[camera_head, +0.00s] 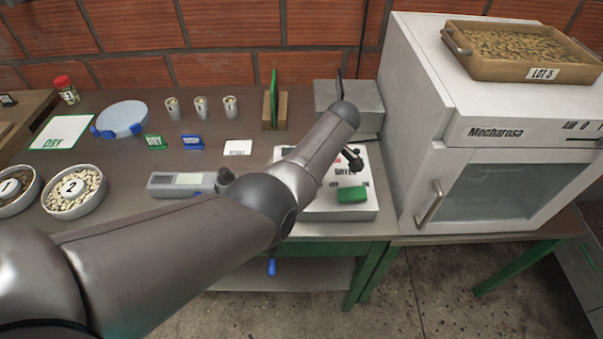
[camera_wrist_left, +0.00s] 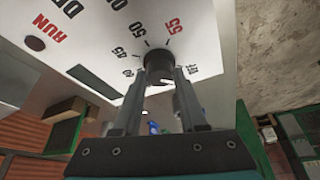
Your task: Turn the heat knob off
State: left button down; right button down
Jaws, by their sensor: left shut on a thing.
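The heat knob (camera_wrist_left: 158,64) is dark and round. It sits on a white dial panel (camera_wrist_left: 205,30) with black and red numbers and the word RUN in red. My left gripper (camera_wrist_left: 160,78) is at the knob in the left wrist view, its two fingers closed on the knob's sides. In the head view my left arm reaches over the table to the white device (camera_head: 347,208), and the dark gripper end (camera_head: 351,158) is partly seen there. My arm hides part of this device. The knob's pointer direction cannot be made out. My right gripper is in neither view.
A green block (camera_head: 352,194) lies on the white device. A white Mecharosa oven (camera_head: 440,130) stands close on the right, with a wooden tray (camera_head: 475,65) on top. A wooden holder (camera_head: 269,117), small cups and bowls stand on the table to the left.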

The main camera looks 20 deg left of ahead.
pick_arm(q)
jog(key=shift+c, duration=2.2)
grip_release()
jog(key=shift+r, duration=0.1)
jog(key=p+v, duration=1.1)
jog(key=v, duration=0.4)
jog(key=shift+a, duration=0.1)
